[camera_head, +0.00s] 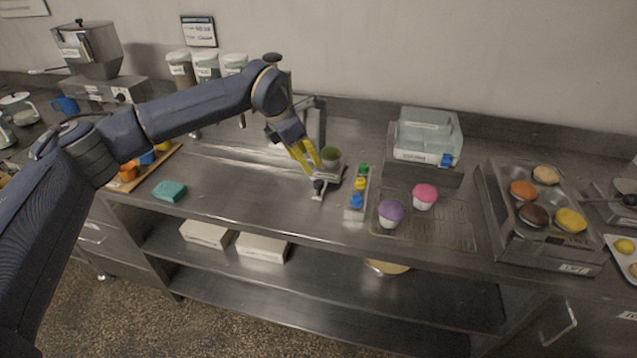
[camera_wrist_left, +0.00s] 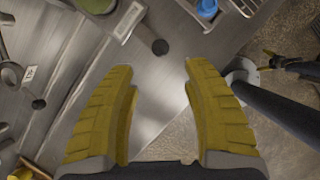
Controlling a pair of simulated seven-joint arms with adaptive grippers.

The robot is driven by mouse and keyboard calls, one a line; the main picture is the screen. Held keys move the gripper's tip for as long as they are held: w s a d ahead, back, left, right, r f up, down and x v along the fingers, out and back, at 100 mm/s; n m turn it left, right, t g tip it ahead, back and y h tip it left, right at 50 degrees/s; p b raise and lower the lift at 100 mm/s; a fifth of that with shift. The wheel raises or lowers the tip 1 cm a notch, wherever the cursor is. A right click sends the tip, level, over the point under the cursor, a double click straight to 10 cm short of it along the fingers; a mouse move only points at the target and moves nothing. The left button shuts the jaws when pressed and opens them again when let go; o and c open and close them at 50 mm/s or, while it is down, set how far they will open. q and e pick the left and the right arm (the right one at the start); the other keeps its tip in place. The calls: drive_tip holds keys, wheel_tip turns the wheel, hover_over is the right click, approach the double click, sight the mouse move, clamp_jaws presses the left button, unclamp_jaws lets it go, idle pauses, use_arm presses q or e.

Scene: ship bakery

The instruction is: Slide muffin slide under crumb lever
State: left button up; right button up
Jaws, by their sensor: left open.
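A green cup-shaped muffin (camera_head: 330,158) stands on a small metal fixture at mid-counter. A black knob (camera_head: 319,186) on a pale metal piece is at its front; I cannot tell whether it belongs to the slide or the lever. My left gripper (camera_head: 312,170) is open and points down beside the muffin, just behind the knob. In the left wrist view, the open yellow fingers of this gripper (camera_wrist_left: 158,75) have a black knob (camera_wrist_left: 160,47) beyond their tips, with nothing visible between them. A second black knob (camera_wrist_left: 38,104) lies left. Yellow-and-black parts at right may be my right gripper.
A narrow tray (camera_head: 355,205) of coloured pieces is just right of the fixture. Purple (camera_head: 391,212) and pink (camera_head: 424,195) muffins stand on a rack further right. A teal sponge (camera_head: 169,190) lies left. Counter between sponge and fixture is clear.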

sight(318, 182)
use_arm(q)
drive_tip(key=x, duration=1)
drive_tip(key=shift+d+f, duration=0.1)
drive_tip(key=shift+f, duration=0.25)
clamp_jaws()
idle(0.3)
